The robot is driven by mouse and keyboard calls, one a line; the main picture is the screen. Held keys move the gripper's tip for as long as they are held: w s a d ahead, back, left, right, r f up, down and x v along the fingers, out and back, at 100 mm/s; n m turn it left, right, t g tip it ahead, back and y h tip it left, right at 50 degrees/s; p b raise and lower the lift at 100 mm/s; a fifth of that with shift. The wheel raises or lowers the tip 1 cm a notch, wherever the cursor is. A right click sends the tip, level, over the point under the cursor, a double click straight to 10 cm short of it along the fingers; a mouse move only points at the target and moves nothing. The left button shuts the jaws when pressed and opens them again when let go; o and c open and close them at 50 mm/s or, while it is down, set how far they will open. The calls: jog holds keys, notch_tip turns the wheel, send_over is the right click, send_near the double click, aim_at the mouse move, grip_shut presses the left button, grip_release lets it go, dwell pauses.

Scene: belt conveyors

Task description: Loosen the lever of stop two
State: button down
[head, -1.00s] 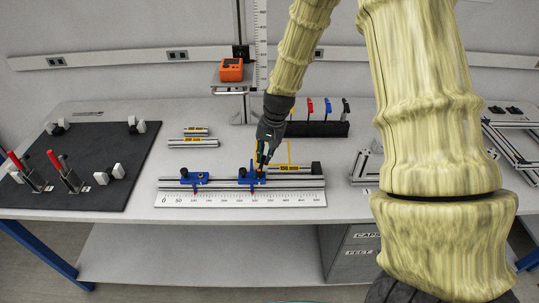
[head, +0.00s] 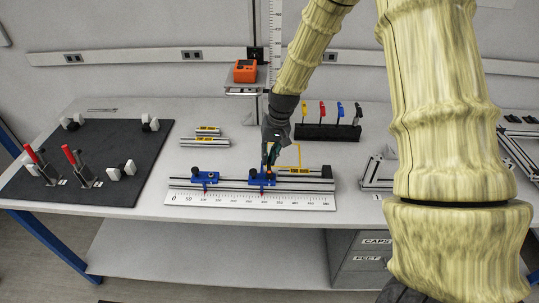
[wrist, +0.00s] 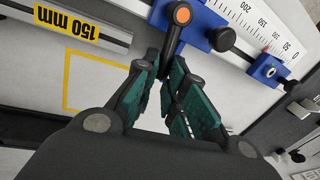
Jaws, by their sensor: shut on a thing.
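Two blue stops sit on a metal rail behind a white ruler (head: 235,199). The left blue stop (head: 204,173) stands apart from my gripper. The right blue stop (head: 257,178) is below my gripper (head: 269,160). In the wrist view, the right stop (wrist: 200,33) carries a dark lever (wrist: 171,42) with an orange-capped pivot and a black knob (wrist: 222,38). The teal fingers of my gripper (wrist: 167,72) are closed around the lever's free end, partly hiding it. The left stop (wrist: 268,69) also shows at the right of the wrist view.
A 150 mm bar (wrist: 68,22) lies along the rail, near a yellow outline on the table. A dark board (head: 85,165) with red-handled clamps is at left. An orange device (head: 245,71) and a black rack (head: 327,132) with coloured handles stand behind.

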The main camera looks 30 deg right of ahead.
jog(key=c, duration=1.5)
grip_release()
jog(key=shift+r, duration=0.1)
jog(key=r, duration=0.4)
jog(key=d+r, duration=0.1)
jog(key=r, duration=0.2)
jog(key=s+d+r, duration=0.1)
jog(key=r, duration=0.3)
jog(key=shift+d+r, duration=0.1)
jog(key=shift+r, duration=0.2)
